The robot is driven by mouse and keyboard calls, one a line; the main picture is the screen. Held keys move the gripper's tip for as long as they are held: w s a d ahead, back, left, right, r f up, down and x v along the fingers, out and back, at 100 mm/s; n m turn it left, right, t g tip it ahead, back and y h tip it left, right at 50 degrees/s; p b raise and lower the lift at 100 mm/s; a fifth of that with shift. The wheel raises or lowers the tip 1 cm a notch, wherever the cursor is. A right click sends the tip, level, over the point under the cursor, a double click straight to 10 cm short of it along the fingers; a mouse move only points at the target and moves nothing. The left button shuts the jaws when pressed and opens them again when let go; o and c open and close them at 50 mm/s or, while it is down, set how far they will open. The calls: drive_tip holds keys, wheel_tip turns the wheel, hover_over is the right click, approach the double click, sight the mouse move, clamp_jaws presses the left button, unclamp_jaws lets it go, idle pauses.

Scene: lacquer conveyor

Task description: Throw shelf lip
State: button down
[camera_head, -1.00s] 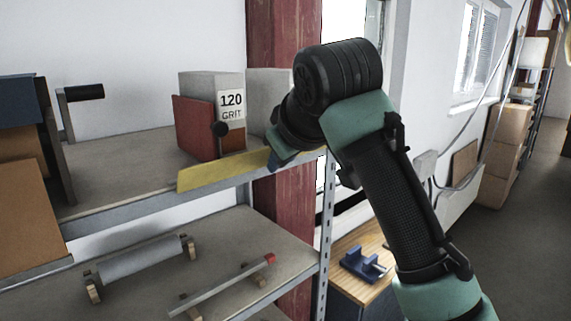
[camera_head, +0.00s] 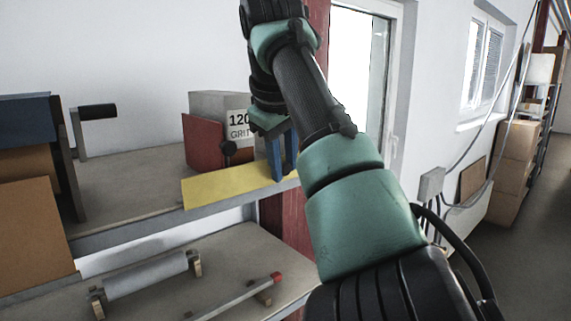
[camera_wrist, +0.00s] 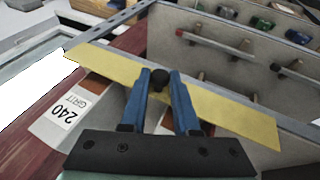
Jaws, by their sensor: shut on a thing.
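The shelf lip (camera_head: 225,187) is a long yellow strip along the front edge of the upper shelf, and it crosses the wrist view (camera_wrist: 225,113). My gripper (camera_head: 281,178) is at the right part of the lip in the head view, its blue fingers pointing down. In the wrist view my gripper (camera_wrist: 161,77) has its fingertips close together around a black knob (camera_wrist: 160,79) at the lip. It is shut there; the exact contact is partly hidden by the fingers.
A red-faced block (camera_head: 203,143) and a grey box marked 120 GRIT (camera_head: 215,102) stand behind the lip. A roller (camera_head: 145,277) and a red-ended bar (camera_head: 235,298) are on the lower shelf.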

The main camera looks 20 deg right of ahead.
drive_tip(key=shift+g, duration=0.3)
idle(0.5)
drive_tip(key=c, duration=0.7)
unclamp_jaws()
drive_tip(key=shift+w, duration=0.15)
drive_tip(key=shift+o, duration=0.2)
